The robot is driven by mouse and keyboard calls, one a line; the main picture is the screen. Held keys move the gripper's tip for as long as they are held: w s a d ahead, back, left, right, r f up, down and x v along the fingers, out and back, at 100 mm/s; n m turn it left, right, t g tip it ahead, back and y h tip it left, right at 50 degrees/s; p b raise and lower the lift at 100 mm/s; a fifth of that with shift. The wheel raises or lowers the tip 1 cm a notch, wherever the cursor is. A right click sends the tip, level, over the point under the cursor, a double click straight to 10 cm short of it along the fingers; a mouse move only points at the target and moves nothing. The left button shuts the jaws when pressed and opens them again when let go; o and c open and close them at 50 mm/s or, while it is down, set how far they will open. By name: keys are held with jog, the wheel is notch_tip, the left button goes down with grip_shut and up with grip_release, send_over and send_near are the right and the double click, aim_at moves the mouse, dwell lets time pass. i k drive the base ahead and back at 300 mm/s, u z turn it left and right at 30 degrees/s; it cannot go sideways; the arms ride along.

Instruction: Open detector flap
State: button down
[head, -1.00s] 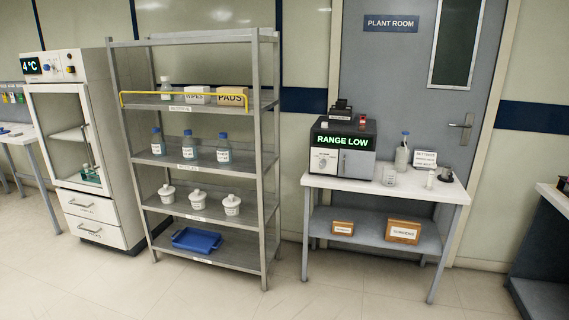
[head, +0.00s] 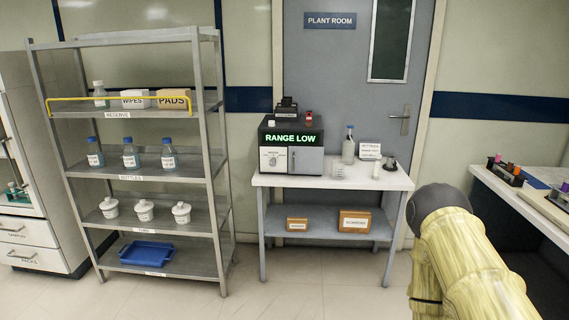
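The detector (head: 275,164) is a dark box with a lighter front, standing on the left part of a white bench. Its green display reads "RANGE LOW". On its front are a round dial (head: 272,157) at left and a grey flap (head: 307,161) at right, which looks closed. A yellow arm link of mine with a dark rounded joint shows at the lower right, well to the right of and nearer than the detector. My gripper is not in the frame.
Another bench (head: 497,188) is at right. The floor (head: 320,275) in front is clear.

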aim_at(301, 159)
jog(key=u, duration=0.15)
jog(key=i, duration=1.3)
jog(key=u, duration=0.25)
